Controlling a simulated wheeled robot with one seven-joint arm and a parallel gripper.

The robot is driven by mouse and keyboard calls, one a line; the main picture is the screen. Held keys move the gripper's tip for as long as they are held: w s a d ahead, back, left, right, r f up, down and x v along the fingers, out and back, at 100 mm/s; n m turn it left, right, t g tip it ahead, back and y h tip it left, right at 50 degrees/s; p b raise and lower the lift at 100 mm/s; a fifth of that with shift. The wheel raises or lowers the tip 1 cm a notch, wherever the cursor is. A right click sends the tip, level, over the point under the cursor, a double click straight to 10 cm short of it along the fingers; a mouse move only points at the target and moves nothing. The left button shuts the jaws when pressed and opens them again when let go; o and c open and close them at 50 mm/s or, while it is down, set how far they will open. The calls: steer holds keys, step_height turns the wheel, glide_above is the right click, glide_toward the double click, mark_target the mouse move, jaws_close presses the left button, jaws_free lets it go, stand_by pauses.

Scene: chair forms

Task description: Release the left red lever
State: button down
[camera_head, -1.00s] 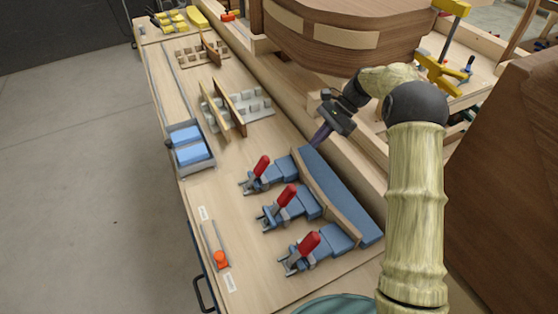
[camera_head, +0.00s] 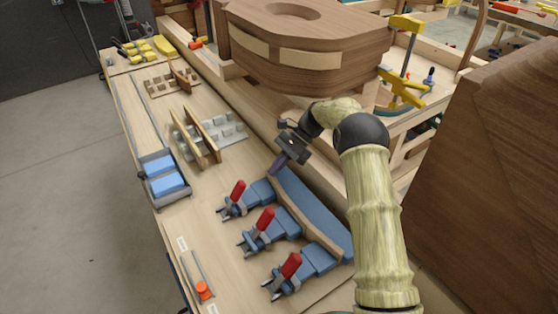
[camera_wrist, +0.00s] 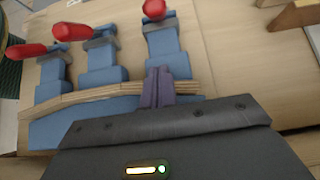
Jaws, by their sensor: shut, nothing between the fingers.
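Three red-handled toggle clamps stand in a row on the wooden bench. The left red lever (camera_head: 237,191) is raised and tilted on its blue and grey clamp; it is the rightmost red handle (camera_wrist: 154,10) in the wrist view. The middle red lever (camera_head: 265,220) and right red lever (camera_head: 291,265) are similarly raised. My gripper (camera_head: 274,171) is shut and empty, with its purple fingers above the end of the long blue pad behind the left clamp. In the wrist view the fingers (camera_wrist: 158,72) overlap the rear of that clamp's blue block, apart from the red handle. Contact cannot be told.
A long blue pad with a wooden strip (camera_head: 325,217) runs behind the clamps. A blue-block tray (camera_head: 145,169) and slotted holders (camera_head: 222,125) lie farther left. A large brown seat form (camera_head: 300,75) stands behind my arm. Bench space before the levers is clear.

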mark_target(265, 190)
steer(key=p+x, duration=0.2)
steer(key=x, duration=0.3)
steer(key=shift+s+a+f, duration=0.15)
steer(key=shift+s+f, duration=0.1)
steer(key=shift+s, duration=0.05)
steer(key=shift+s+a+r+p, duration=0.95)
steer(key=shift+a+r+p, duration=0.1)
steer(key=shift+a+p, duration=0.05)
steer(key=shift+a, duration=0.25)
